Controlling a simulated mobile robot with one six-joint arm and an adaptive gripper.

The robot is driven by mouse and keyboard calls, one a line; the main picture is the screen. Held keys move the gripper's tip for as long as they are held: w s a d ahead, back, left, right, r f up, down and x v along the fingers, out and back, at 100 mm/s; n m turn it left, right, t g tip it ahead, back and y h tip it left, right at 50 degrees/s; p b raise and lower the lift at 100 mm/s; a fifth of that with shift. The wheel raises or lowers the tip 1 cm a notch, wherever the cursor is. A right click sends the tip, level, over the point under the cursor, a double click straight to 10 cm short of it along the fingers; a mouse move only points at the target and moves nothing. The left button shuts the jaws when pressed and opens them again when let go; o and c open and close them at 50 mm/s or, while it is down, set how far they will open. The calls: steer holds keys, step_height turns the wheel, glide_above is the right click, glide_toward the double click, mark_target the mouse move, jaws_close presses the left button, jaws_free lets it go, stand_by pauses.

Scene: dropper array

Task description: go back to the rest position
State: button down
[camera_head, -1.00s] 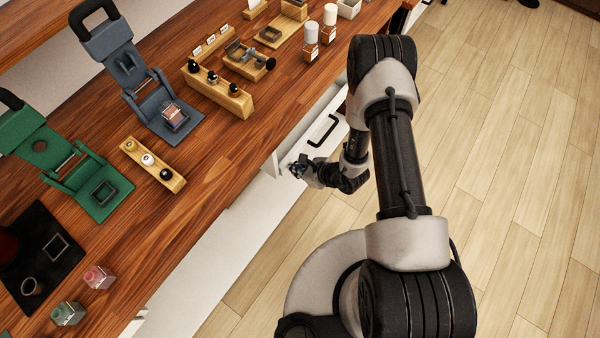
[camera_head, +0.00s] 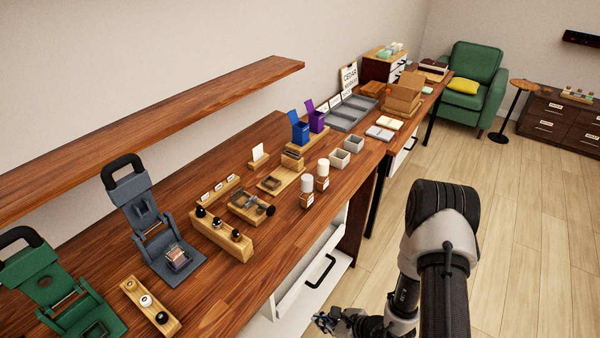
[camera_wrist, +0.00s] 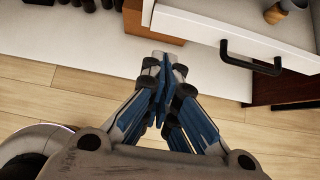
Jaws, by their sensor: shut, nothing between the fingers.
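My gripper (camera_head: 328,321) is low at the bottom of the head view, beside the front of the wooden bench (camera_head: 222,318) and below its top. In the wrist view my gripper (camera_wrist: 163,75) has its blue fingers together with nothing between them. An open white drawer (camera_head: 300,290) with a black handle is close by. The drawer (camera_wrist: 225,22) also shows at the top of the wrist view, just beyond the fingertips. I cannot tell the exact gap between fingers and drawer.
The bench top carries a green press (camera_head: 52,285), a grey-blue press (camera_head: 150,225), a knob block (camera_head: 222,235), two white-capped bottles and grey boxes. A wooden shelf (camera_head: 150,125) hangs above. Open wooden floor (camera_head: 510,260) lies to the right, with a green armchair (camera_head: 475,80) far back.

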steer(key=w+a+r+n+g+y, duration=0.1)
steer(key=a+r+n+y, duration=0.3)
steer(key=r, duration=0.7)
steer(key=w+a+r+n+g+h, duration=0.15)
steer(key=r+n, duration=0.35)
steer(key=r, duration=0.5)
steer(key=s+a+r+n+g+h, duration=0.1)
steer(key=s+a+r+n+g, duration=0.1)
steer(key=s+r+n, duration=0.8)
steer(key=s+d+r+n+t+h, duration=0.2)
steer(key=s+d+r+n+h, duration=0.1)
steer(key=d+r, duration=0.3)
steer(key=s+d+r+n+t+h, duration=0.1)
steer(key=s+d+r+n+h, duration=0.2)
steer(key=s+d+r+h, duration=0.2)
steer(key=shift+s+d+r+t+h, duration=0.4)
steer(key=shift+d+r, duration=0.35)
steer(key=shift+d, duration=0.45)
